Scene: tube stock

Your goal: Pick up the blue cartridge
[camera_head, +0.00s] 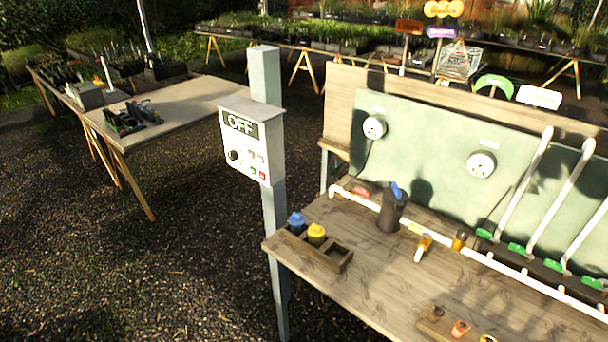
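A blue cartridge (296,223) stands in the left compartment of a small wooden rack (325,258) at the left end of the wooden bench. A yellow cartridge (316,235) stands beside it in the middle compartment. The right compartment is empty. The lower parts of both cartridges are hidden by the rack. Another blue piece (397,190) shows at the top of a dark container (391,214) further back; I cannot tell what it is. Neither of my grippers is in view.
A grey post with an "OFF" control box (252,145) stands close to the left of the rack. White pipes (525,185) with green feet stand along the bench's back right. Small orange pieces (460,328) lie at the front. The bench's middle (390,280) is clear.

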